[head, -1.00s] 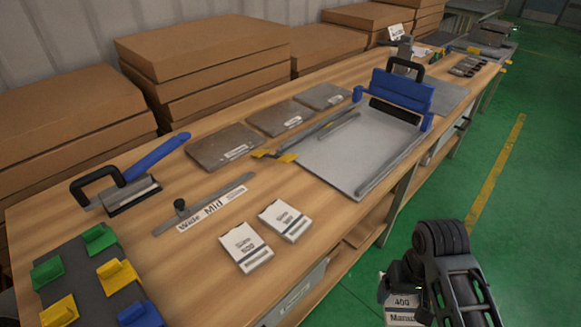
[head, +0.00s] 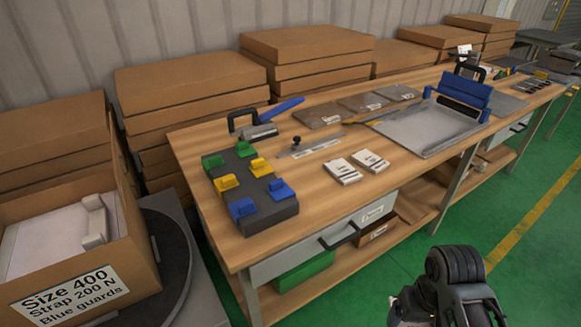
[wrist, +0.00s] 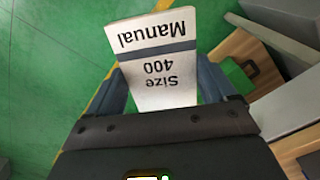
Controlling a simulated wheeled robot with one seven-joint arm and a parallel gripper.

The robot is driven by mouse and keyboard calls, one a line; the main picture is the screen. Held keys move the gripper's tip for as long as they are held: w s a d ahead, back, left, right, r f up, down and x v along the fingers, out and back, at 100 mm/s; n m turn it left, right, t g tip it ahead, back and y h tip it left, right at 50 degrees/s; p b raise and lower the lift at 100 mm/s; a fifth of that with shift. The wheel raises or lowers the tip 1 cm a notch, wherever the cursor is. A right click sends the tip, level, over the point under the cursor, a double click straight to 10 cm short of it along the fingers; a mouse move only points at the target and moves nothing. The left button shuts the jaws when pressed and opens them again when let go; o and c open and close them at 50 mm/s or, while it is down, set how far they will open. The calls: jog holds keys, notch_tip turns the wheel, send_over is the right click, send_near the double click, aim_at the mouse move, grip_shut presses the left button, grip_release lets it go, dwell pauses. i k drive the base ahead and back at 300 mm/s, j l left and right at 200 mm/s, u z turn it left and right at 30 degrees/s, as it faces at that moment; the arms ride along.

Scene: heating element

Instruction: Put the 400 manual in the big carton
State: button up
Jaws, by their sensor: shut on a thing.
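The 400 manual (wrist: 160,60) is a white booklet with a dark stripe, reading "Manual" and "Size 400", upside down in the wrist view. My gripper (wrist: 165,95) is shut on it, one finger at each side. In the head view my arm is at the bottom right, over the green floor, and the manual is mostly hidden there. The big open carton (head: 125,235) stands at the lower left of the head view, labelled "Size 400, Strap 200 N, Blue guards". Inside it are a white sheet and a pale block (head: 94,220). My gripper is well to the right of it.
The long wooden workbench (head: 225,232) lies between, holding a guard tray (head: 270,207), two other manuals (head: 342,171) and tools. Closed carton stacks (head: 190,75) line the wall. Green floor in front is free.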

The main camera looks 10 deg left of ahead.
aim_at(41, 260)
jog(key=u, duration=1.75)
